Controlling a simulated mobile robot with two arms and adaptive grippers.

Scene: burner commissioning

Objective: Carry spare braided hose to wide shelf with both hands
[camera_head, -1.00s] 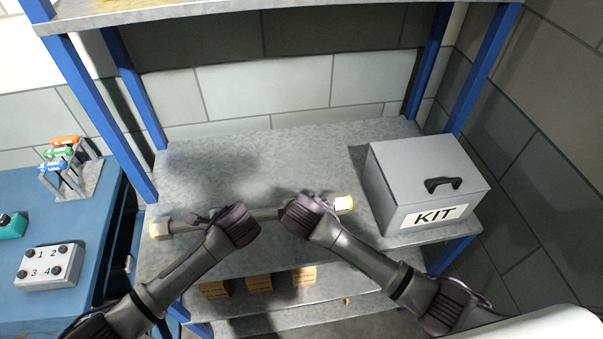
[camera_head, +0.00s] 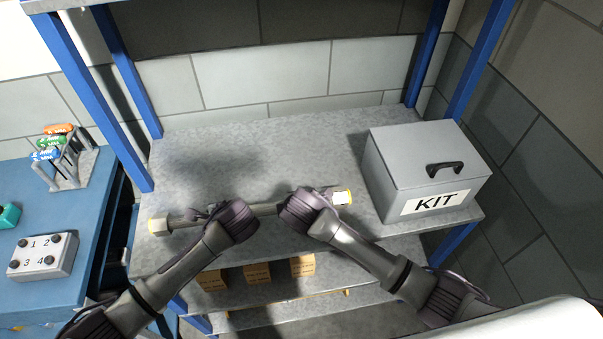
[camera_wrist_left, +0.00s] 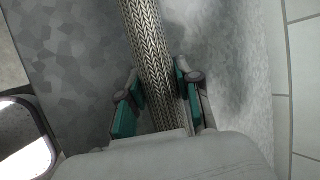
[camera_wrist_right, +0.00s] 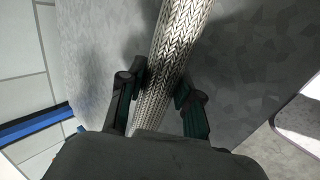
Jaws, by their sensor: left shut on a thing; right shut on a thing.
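The spare braided hose (camera_head: 262,209) runs left to right over the front part of the wide shelf (camera_head: 290,150), with metal fittings and yellow caps at both ends. My left gripper (camera_head: 212,212) is shut on its left half, and my right gripper (camera_head: 305,200) is shut on its right half. The braid lies between the fingers in the left wrist view (camera_wrist_left: 150,60) and in the right wrist view (camera_wrist_right: 178,60). Whether the hose touches the shelf cannot be told. The grippers hide parts of it.
A grey KIT box (camera_head: 428,172) stands at the shelf's right, close to the hose's right end. Blue posts (camera_head: 95,100) frame the shelf. Small cardboard boxes (camera_head: 257,273) sit on a lower level. A blue bench (camera_head: 70,240) is at left. The shelf's back is clear.

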